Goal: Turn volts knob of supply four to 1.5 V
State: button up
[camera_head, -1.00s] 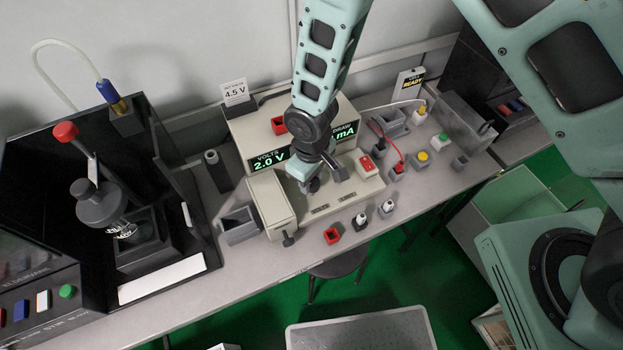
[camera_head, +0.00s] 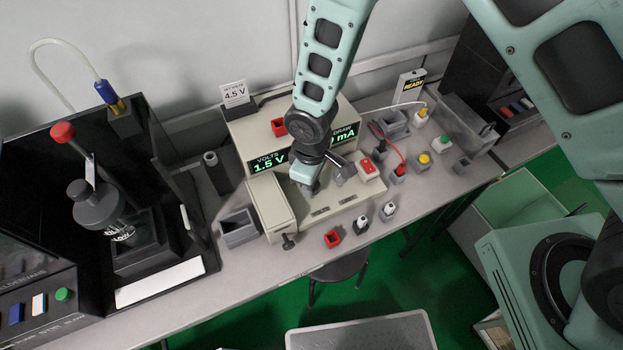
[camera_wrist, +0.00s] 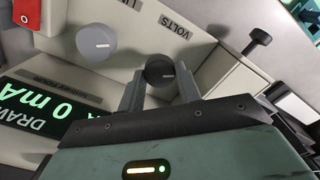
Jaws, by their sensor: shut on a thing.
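The beige power supply (camera_head: 240,128) stands on the bench, and its green display (camera_head: 268,163) reads VOLTS 1.5 V. In the wrist view, the dark round volts knob (camera_wrist: 160,71) sits below the VOLTS label, between the two fingers of my gripper (camera_wrist: 160,84). The gripper is shut on this knob. In the head view, my gripper (camera_head: 308,188) is low over the supply's front panel, and my wrist hides the knob and part of the display. A card (camera_head: 235,93) behind the supply reads 4.5 V.
A larger grey knob (camera_wrist: 97,42) is beside the volts knob. The mA display (camera_wrist: 30,108) reads 0 mA. A red switch (camera_head: 367,166) is right of my gripper. A beige block (camera_head: 270,205) is close on its left.

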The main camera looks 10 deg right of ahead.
jog(key=o, duration=1)
jog(key=shift+r, duration=0.1)
notch_tip(320, 180, up, 17)
jog(key=b, duration=0.2)
jog(key=shift+r, duration=0.15)
jog(key=s+d+r+m, duration=0.2)
jog(key=s+d+r, duration=0.2)
jog(key=s, duration=0.4)
jog(key=s+d+r+m, duration=0.2)
jog(key=s+d+r, duration=0.2)
jog(key=s, duration=0.4)
jog(key=shift+s+d+y, duration=0.3)
jog(key=shift+d, duration=0.15)
